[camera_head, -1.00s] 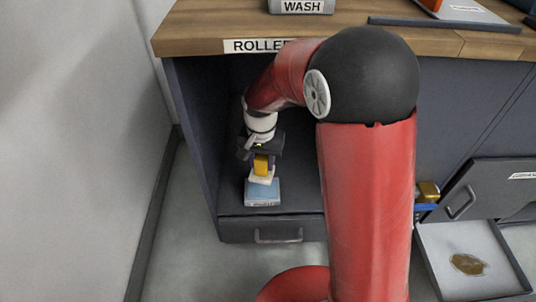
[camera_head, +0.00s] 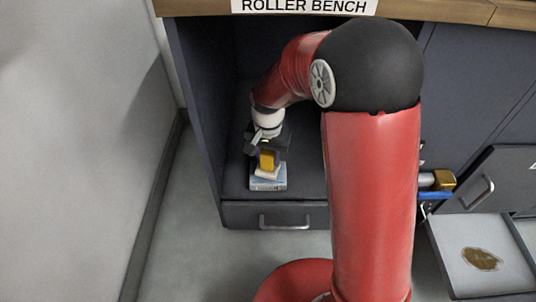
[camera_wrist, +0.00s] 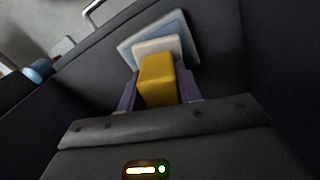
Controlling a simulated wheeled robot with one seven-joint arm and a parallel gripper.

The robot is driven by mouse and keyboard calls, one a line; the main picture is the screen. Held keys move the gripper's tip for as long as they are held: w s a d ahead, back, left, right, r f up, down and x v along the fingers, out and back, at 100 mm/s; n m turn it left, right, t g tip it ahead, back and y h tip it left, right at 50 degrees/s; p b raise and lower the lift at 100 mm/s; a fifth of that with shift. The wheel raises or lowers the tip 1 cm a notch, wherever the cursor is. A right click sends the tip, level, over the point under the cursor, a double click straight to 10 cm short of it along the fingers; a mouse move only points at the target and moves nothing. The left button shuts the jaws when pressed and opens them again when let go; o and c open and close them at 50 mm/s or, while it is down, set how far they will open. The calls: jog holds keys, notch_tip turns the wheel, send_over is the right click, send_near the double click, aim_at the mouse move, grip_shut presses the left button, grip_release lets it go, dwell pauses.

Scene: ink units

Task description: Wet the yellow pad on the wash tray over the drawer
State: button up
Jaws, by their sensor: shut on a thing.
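My gripper (camera_head: 267,156) is shut on the yellow pad (camera_wrist: 158,80), whose yellow block sits between the two purple fingers in the wrist view. The block also shows below my gripper in the head view (camera_head: 267,160). A white slab (camera_wrist: 160,46) lies at the block's far end; I cannot tell if it belongs to the pad. Just beyond it is the pale blue tray (camera_wrist: 190,32), which also shows in the head view (camera_head: 268,184). The tray rests on the dark niche floor above the drawer (camera_head: 275,214). Whether the slab touches the tray is unclear.
The niche has dark walls, with the roller bench (camera_head: 430,10) overhead. At the right, an open drawer (camera_head: 465,255) holds a brown patch (camera_head: 481,259). A gold-and-blue item (camera_head: 440,182) is beside it. My red arm hides the middle.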

jog(key=shift+f+b, duration=0.3)
jog(key=shift+f, duration=0.25)
dwell(1.8)
jog(key=shift+r+p, duration=2.8)
jog(key=shift+r, duration=0.8)
jog(key=shift+d+f, duration=0.1)
jog(key=shift+f, duration=0.05)
